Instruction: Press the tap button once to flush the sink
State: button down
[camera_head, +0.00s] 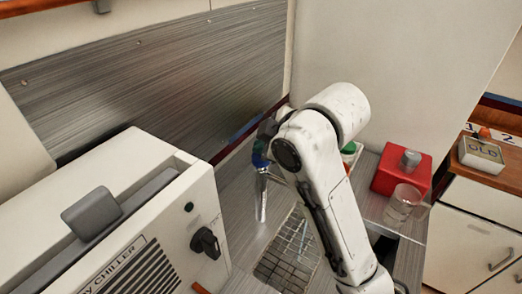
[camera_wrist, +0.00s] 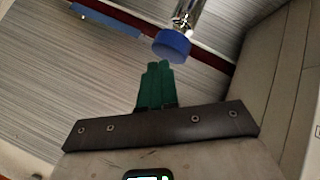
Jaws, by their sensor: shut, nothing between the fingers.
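The tap is a chrome tube (camera_head: 263,200) standing at the back of the counter, left of my arm in the head view. Its blue round button (camera_head: 260,155) is at the top, close to my gripper. In the wrist view the blue button (camera_wrist: 171,45) sits on the chrome tap (camera_wrist: 187,14), just above and right of my fingertips in the picture. My gripper (camera_wrist: 158,68) has green fingers, shut together and empty. A narrow gap shows between fingertips and button; whether they touch is unclear. In the head view my arm hides most of the gripper.
A tiled grate (camera_head: 287,258) lies in the counter below the tap. A white chiller (camera_head: 150,225) stands at left. A red box (camera_head: 401,168) and clear glass (camera_head: 402,204) stand right of my arm. A brushed metal wall panel (camera_head: 150,85) is behind.

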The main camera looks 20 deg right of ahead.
jog(key=shift+r+p, duration=0.3)
jog(key=shift+r, duration=0.15)
notch_tip(320, 180, up, 5)
jog(key=p, duration=0.5)
jog(key=shift+r, duration=0.1)
dwell(0.7)
